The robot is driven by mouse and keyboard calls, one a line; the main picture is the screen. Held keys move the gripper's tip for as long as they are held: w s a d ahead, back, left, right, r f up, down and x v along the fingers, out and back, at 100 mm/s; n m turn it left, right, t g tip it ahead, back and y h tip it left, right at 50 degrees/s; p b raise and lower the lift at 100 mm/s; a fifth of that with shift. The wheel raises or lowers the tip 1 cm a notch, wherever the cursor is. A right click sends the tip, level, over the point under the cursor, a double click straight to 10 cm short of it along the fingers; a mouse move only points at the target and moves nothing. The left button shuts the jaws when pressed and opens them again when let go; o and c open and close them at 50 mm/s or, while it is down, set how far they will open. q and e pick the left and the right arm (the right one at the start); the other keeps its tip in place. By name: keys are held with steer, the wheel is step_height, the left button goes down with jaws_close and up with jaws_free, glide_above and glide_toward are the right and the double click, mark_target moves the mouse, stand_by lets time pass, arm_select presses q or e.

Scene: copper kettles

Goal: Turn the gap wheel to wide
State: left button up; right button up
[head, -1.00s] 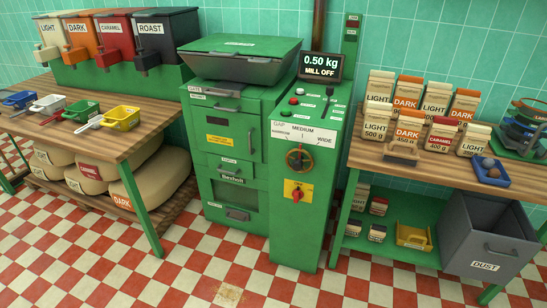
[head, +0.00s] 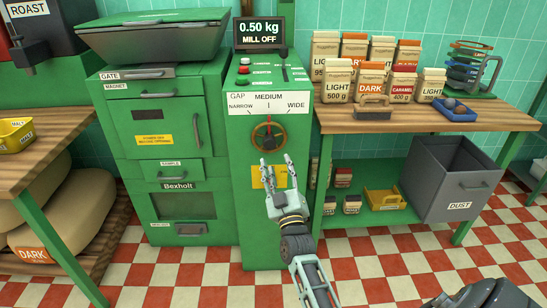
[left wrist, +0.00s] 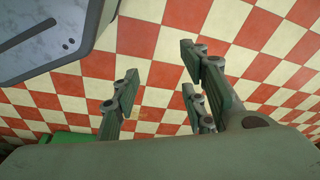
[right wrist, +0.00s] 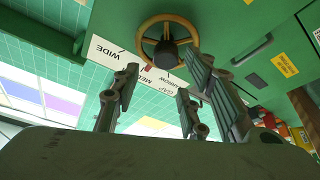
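The gap wheel (head: 268,134) is a bronze ring with a dark hub on the front of the green mill (head: 240,215). Above it is a white scale (head: 269,104) marked NARROW, MEDIUM and WIDE. A small red mark shows near MEDIUM at the wheel's top. In the right wrist view the wheel (right wrist: 168,42) lies beyond my fingertips, clear of them. My right gripper (head: 277,166) is open and empty, just below and in front of the wheel.
A yellow panel (head: 262,178) sits below the wheel, partly behind my right fingers. A display (head: 261,33) reads MILL OFF. The floor before the mill is clear.

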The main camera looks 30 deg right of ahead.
mark_target(273, 144)
steer(key=x, duration=0.7)
steer(key=shift+w+a+b, duration=0.1)
steer(key=shift+w+b, duration=0.1)
steer(key=shift+b, duration=0.1)
arm_select(q)
steer(key=r, duration=0.1)
steer(key=w+r, duration=0.1)
steer(key=shift+r, duration=0.35)
steer(key=shift+w, duration=0.1)
arm_select(e)
steer(key=shift+r, duration=0.1)
jaws_close()
